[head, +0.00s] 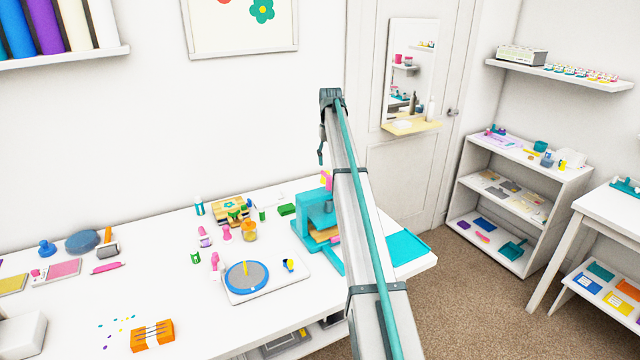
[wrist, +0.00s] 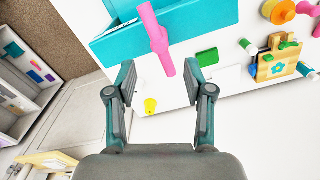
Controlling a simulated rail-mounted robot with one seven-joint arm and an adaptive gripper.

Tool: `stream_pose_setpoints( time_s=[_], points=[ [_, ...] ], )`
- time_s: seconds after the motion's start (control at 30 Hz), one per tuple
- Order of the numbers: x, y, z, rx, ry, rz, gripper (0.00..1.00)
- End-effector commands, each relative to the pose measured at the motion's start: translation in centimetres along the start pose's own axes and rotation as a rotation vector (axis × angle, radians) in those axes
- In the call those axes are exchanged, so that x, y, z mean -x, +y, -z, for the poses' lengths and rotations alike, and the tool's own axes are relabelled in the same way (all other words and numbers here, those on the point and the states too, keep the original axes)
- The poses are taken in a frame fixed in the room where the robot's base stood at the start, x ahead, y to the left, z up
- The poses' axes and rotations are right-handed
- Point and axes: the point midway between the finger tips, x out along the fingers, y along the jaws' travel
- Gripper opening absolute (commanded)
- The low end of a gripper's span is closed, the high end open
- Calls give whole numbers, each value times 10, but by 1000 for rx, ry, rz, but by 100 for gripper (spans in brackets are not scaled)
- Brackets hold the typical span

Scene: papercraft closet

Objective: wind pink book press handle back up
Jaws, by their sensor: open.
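The teal book press (head: 313,212) stands at the right end of the white table, partly hidden by my arm in the head view. Its pink handle (head: 326,180) shows at the top, beside my arm. In the wrist view the pink handle (wrist: 155,38) is a bar with a round hub, slanting across the teal press (wrist: 210,28). Its lower end reaches toward the gap between my fingertips. My gripper (wrist: 161,80) is open, with nothing clamped; I cannot tell how far the handle is from the fingers in depth.
A teal mat (head: 405,247) lies right of the press. A green block (head: 287,209), a wooden box (head: 231,208) and a blue turntable (head: 247,276) are left of it. A mirror shelf (head: 412,127) sticks out behind. The table's front middle has free room.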

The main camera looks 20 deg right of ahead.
Motion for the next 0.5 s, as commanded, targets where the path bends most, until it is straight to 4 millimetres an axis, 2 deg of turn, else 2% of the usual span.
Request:
stream_pose_setpoints(
  time_s=[0.4, 0.5],
  points=[
    [-68, 0, -2, 1, -2, 0, 52],
    [-80, 0, -1, 1, 0, -1, 52]
  ],
)
